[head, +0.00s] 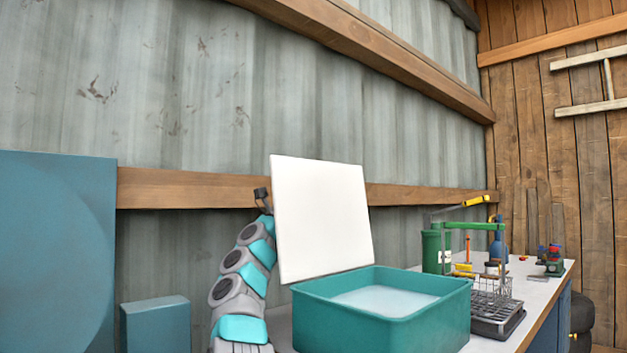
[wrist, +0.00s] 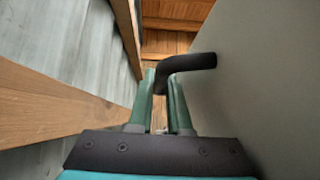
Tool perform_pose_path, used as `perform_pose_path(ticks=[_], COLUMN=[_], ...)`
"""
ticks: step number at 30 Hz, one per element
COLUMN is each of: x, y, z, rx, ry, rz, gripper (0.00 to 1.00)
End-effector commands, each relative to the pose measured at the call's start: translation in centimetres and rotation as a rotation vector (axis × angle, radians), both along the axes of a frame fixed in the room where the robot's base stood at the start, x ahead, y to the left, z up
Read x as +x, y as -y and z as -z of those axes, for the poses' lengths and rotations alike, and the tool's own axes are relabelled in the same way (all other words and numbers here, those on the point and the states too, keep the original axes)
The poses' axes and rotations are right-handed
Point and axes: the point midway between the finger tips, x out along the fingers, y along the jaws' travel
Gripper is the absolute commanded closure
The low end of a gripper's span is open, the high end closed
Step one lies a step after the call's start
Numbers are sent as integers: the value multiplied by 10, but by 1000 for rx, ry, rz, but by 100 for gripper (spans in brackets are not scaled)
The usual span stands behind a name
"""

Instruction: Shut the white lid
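The white lid (head: 322,220) stands raised, nearly upright, at the back edge of the teal box (head: 383,315), so the box is open. In the wrist view the lid's other face (wrist: 255,75) is a grey panel on the right. A black bent handle (wrist: 195,63) juts out from it. My gripper (wrist: 160,82) has its two green fingers close on either side of the handle's end and appears shut on it. In the head view my arm rises left of the box, and my gripper is mostly hidden behind the lid.
The box stands on a workbench (head: 483,344). To its right are a wire rack on a dark tray (head: 497,318), a green canister (head: 435,252) and a blue bottle (head: 497,245). A corrugated wall with wooden beams (head: 160,188) is close behind the lid.

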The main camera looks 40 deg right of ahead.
Motion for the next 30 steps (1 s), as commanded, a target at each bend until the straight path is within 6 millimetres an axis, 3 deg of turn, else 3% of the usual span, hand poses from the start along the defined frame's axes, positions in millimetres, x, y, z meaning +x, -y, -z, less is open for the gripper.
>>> perform_pose_path(ticks=[4, 30], x=[0, 0], y=[0, 0], z=[0, 0], rx=[0, 0], ry=[0, 0], rz=[0, 0], gripper=[100, 100])
